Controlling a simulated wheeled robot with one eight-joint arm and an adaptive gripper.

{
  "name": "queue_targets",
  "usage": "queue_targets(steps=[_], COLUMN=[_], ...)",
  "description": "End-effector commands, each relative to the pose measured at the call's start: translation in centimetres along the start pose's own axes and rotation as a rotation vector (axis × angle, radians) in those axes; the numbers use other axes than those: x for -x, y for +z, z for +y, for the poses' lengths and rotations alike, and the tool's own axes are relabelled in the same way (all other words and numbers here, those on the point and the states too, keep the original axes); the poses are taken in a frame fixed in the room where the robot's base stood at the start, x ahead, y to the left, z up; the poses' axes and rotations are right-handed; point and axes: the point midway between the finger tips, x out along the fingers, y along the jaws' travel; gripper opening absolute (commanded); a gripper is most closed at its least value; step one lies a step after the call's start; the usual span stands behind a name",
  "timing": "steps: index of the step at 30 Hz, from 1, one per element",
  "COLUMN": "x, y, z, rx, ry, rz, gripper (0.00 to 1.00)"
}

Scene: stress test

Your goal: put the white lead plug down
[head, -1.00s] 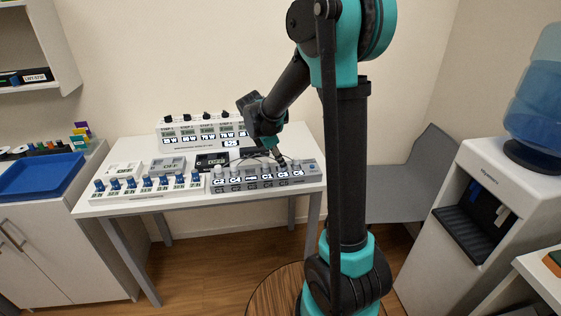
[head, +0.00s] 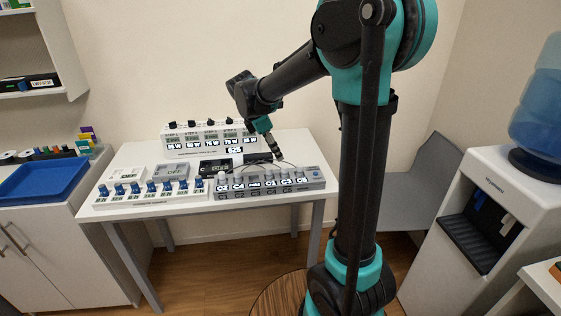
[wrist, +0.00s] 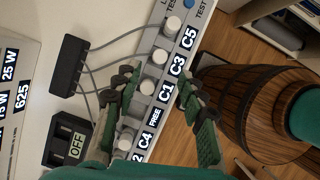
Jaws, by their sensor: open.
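The grey panel (head: 300,190) carries sockets labelled C2, C4, FREE, C1, C3 and C5. In the wrist view several round white plugs stand in a row on it; one white plug (wrist: 148,86) is beside the C1 label, between my fingers in the picture. Another white plug (wrist: 159,56) is by C3, and one (wrist: 126,138) is by C4. I cannot tell which is the task's plug. My gripper (wrist: 158,84) is open, its fingers apart on both sides of the row; it also shows over the panel in the head view (head: 277,153). No plug is visibly gripped.
Thin leads run from a black box (wrist: 68,66) to the panel. A meter reading OFF (wrist: 70,142) is near it. Blue-knobbed switches (head: 150,188) line the table's front left. A wooden barrel (wrist: 250,108) stands beside the table; a water cooler (head: 480,230) is at right.

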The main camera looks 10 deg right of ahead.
Motion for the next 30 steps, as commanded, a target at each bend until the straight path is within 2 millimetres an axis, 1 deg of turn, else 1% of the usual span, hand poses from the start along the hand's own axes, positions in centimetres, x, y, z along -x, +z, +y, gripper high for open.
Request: queue_targets(steps=[1, 3, 6, 9, 11, 14, 17, 18, 19, 21, 24, 27, 30], x=[0.9, 1.8, 2.7, 2.8, 2.2, 0.1, -3.0, -4.3, -5.2, -7.3, -9.8, -11.5, -12.6], y=[0.0, 0.0, 0.0, 0.1, 0.4, 1.0, 1.3, 1.3, 1.2, 0.8, 0.1, -0.8, -1.5], z=[0.0, 0.0, 0.0, -0.3, -1.1, -3.7, -7.5, -9.2, -10.5, -13.4, -17.0, -19.8, -21.5], rx=[0.001, 0.002, 0.002, -0.023, -0.079, -0.269, -0.561, -0.694, -0.793, -1.022, -1.318, -1.552, -1.707], ry=[0.000, 0.000, 0.000, 0.003, 0.008, 0.026, 0.045, 0.050, 0.051, 0.049, 0.034, 0.012, -0.008], rz=[0.000, 0.000, 0.000, 0.006, 0.020, 0.071, 0.154, 0.192, 0.221, 0.292, 0.386, 0.464, 0.519], gripper=[0.41, 0.41, 0.41, 0.41, 0.41, 0.41, 0.41, 0.41, 0.41, 0.41, 0.41, 0.41, 0.41])
